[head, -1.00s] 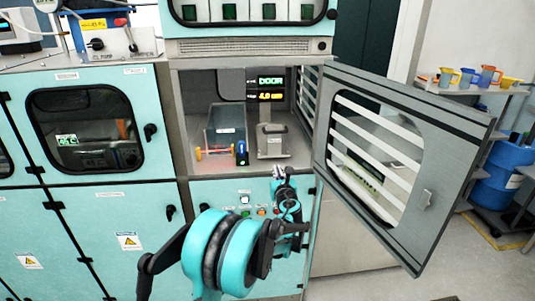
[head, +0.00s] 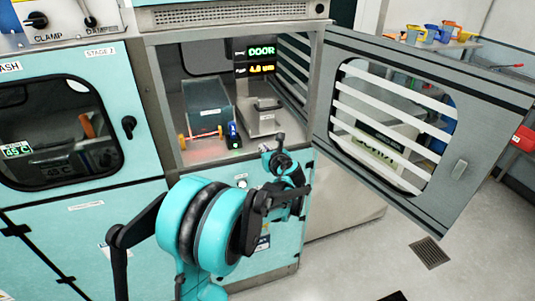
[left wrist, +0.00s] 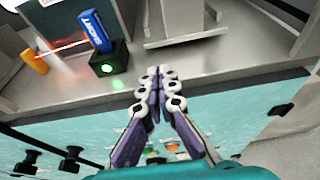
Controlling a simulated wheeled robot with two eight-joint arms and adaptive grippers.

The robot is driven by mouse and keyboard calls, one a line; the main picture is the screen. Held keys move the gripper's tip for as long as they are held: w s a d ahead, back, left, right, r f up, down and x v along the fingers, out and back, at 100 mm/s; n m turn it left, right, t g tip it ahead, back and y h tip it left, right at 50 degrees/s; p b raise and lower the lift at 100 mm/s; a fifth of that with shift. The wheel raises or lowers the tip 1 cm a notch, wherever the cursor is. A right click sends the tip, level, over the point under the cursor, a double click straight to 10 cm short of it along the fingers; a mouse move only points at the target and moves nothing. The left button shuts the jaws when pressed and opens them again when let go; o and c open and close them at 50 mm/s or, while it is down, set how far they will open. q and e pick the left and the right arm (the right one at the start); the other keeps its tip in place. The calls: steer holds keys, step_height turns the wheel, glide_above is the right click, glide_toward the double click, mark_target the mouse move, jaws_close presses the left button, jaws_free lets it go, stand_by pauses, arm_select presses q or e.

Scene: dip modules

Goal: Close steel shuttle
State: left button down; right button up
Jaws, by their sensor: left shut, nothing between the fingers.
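The steel shuttle appears to be the grey metal box (head: 261,121) standing inside the open chamber, right of a blue-grey bin. Its lower part also shows in the left wrist view (left wrist: 185,22) at the top; its top is cut off there. In the head view I cannot tell clearly whether its lid is open. My left gripper (head: 279,140) is in front of the chamber opening, near its floor edge, apart from the shuttle. In the left wrist view the gripper (left wrist: 155,85) has its fingers together, with nothing between them.
The chamber door (head: 475,95) stands wide open to the right. The blue-grey bin (head: 208,103) is left of the shuttle. A blue sensor block (head: 234,133) with a green light and red beam sits before the bin. A floor drain (head: 430,251) lies below the door.

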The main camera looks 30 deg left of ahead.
mark_target(252, 128)
arm_select(q)
steer(key=x, duration=0.4)
steer(key=b+x, duration=0.1)
steer(key=x, duration=0.1)
steer(key=shift+w+r, duration=0.1)
steer(key=shift+r, duration=0.25)
steer(key=shift+w+a+r, duration=0.1)
steer(key=shift+w+a, duration=0.25)
steer(key=shift+a, duration=0.15)
steer(key=shift+w+a, duration=0.1)
steer(key=shift+a, duration=0.05)
steer(key=w+a, duration=0.6)
steer(key=a, duration=0.1)
steer(key=shift+s+d+r, duration=0.1)
